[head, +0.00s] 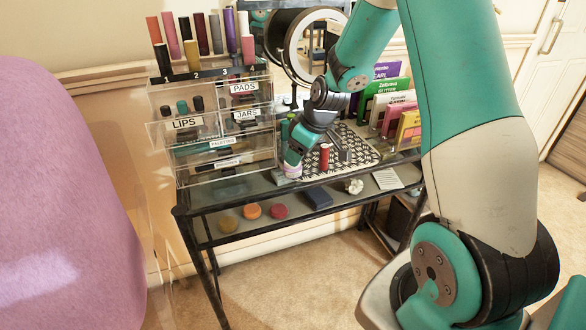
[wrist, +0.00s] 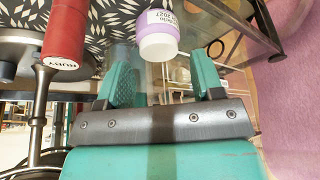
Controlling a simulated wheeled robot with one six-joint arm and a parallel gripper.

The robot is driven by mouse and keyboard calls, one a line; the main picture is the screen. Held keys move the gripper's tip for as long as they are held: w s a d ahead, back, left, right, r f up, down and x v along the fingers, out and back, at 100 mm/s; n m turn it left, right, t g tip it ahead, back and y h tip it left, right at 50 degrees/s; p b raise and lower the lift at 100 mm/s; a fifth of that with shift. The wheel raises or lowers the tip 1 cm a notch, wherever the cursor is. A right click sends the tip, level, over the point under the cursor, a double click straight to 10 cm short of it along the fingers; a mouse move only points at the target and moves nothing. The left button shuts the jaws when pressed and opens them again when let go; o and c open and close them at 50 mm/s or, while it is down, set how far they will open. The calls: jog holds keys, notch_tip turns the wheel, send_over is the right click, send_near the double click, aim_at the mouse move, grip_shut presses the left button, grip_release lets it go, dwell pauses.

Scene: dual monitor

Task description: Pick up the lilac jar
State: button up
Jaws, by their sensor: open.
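The lilac jar (wrist: 158,38), white with a lilac label band, stands on the glass-topped table. In the head view it is a small pale pink-white jar (head: 292,171) near the table's front edge, directly below my gripper (head: 293,160). In the wrist view my gripper (wrist: 164,82) is open, with one teal finger to each side. The jar shows between and just beyond the fingertips, and nothing is held. I cannot tell whether either finger touches it.
A red cylinder marked RUBY (wrist: 65,45) stands close to one finger, also in the head view (head: 325,156). A clear drawer organizer (head: 184,167) stands at the left. Coloured boxes (head: 382,95) line the back right.

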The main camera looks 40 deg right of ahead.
aim_at(289, 172)
jog(key=shift+x, duration=2.8)
jog(key=shift+w+d, duration=0.1)
jog(key=shift+w, duration=0.05)
jog(key=shift+c, duration=0.4)
jog(key=shift+r, duration=0.1)
jog(key=c, duration=0.5)
